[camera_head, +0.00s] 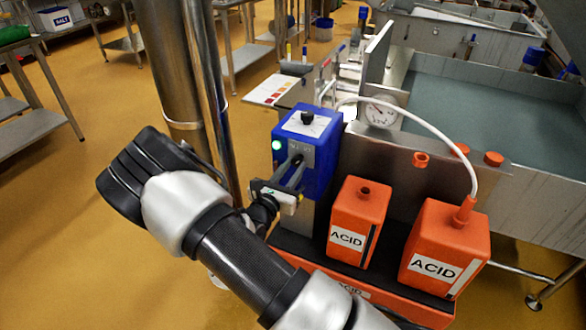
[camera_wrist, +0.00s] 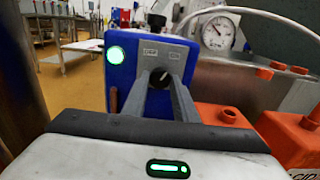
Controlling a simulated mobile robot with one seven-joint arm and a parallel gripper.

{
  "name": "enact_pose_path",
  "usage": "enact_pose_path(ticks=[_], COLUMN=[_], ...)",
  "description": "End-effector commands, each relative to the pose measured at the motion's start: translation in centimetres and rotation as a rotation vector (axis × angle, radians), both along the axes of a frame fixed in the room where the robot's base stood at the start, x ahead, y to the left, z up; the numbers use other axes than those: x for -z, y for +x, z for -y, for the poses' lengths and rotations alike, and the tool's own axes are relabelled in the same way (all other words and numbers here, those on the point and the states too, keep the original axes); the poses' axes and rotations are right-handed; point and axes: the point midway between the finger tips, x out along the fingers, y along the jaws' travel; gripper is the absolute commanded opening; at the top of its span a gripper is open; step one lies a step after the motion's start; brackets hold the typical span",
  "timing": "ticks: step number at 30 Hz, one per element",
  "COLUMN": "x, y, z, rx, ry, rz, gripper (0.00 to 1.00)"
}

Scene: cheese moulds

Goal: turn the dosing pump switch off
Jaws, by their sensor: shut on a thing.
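The dosing pump (camera_head: 322,168) is a blue box with a light grey top and a black knob on it. Its green lamp (camera_head: 277,145) is lit, and the lit lamp also shows in the wrist view (camera_wrist: 116,54). My gripper (camera_head: 294,164) reaches the pump's front from the lower left. In the wrist view its two grey fingers (camera_wrist: 165,82) are shut on the black switch (camera_wrist: 158,78) below a grey label plate (camera_wrist: 163,53). The plate seems to read OFF at left and ON at right. The fingers partly hide the switch, so its exact angle is unclear.
Two orange acid canisters (camera_head: 357,224) (camera_head: 440,250) stand right of the pump in a black-and-orange tray (camera_head: 345,285). A white hose (camera_head: 435,130) arches into the right one. A steel post (camera_head: 180,70) stands at left. A gauge (camera_head: 382,112) and steel vat lie behind.

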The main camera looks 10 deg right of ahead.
Motion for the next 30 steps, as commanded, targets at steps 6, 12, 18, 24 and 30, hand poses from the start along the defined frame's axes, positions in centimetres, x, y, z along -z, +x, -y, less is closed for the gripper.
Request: enact_pose_path(ticks=[6,12,18,24,30], x=[-0.12,-0.29,-0.4,-0.39,-0.29], y=[-0.04,-0.08,-0.1,-0.12,-0.17], z=[0.01,0.02,0.03,0.07,0.1], rx=[0.0,0.0,-0.001,0.0,0.0], ry=[-0.022,-0.097,-0.228,-0.382,-0.533], rz=[-0.016,-0.071,-0.167,-0.277,-0.389], gripper=[0.04,0.04,0.04,0.04,0.04])
